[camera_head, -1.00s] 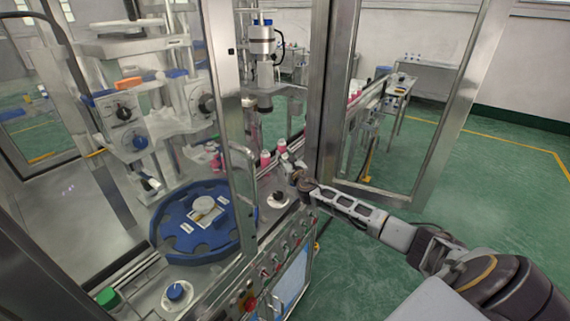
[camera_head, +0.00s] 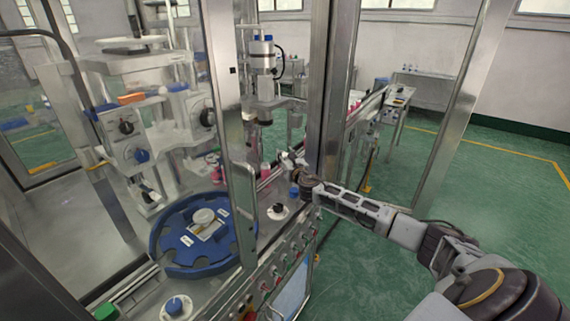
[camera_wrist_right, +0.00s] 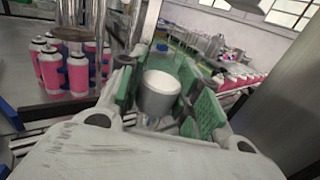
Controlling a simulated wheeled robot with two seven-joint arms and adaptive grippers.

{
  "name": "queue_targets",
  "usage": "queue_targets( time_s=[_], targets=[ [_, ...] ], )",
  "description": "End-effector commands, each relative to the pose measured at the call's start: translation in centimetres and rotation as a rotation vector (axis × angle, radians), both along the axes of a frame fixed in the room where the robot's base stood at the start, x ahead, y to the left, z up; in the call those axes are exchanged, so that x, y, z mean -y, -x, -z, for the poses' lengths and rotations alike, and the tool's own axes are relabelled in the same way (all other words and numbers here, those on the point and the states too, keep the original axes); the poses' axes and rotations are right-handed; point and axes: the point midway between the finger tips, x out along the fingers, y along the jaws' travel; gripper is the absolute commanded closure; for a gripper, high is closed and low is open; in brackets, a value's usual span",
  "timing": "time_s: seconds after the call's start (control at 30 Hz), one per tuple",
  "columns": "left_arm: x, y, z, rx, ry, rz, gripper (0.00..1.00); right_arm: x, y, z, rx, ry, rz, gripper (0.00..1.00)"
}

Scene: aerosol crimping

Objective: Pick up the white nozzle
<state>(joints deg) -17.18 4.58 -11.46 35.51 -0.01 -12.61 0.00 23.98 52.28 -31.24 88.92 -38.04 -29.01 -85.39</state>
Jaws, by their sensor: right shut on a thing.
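The white nozzle (camera_wrist_right: 160,92) shows in the right wrist view as a short cylinder with a bright white top and greyer side. It sits between the green-padded fingers of my right gripper (camera_wrist_right: 164,98), which is shut on it. In the head view my right gripper (camera_head: 292,160) is above the machine's front deck, beside the metal door post. The nozzle cannot be made out there. My left gripper is not in view.
A blue indexing wheel (camera_head: 168,250) lies left of my right gripper. A small blue-topped part (camera_head: 294,192) and a black knob (camera_head: 277,209) are on the deck below it. Pink cans (camera_wrist_right: 78,72) stand close by at left in the wrist view. The metal post (camera_head: 326,100) is near.

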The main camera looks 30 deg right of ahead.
Motion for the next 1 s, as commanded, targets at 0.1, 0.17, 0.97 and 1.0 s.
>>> queue_targets(
  time_s=[0.1,0.17,0.97,1.0],
  targets=[
    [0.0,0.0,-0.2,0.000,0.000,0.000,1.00,0.0,0.0,-1.6,0.001,0.002,-0.001,0.94],
    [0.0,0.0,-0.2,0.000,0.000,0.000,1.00,0.0,0.0,-2.2,0.002,0.001,-0.001,0.94],
    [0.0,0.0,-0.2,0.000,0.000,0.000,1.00,0.0,0.0,-3.4,-0.001,0.000,-0.001,0.94],
    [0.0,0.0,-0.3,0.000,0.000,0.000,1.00,0.0,0.0,-3.4,-0.001,0.000,-0.001,0.94]
  ],
)
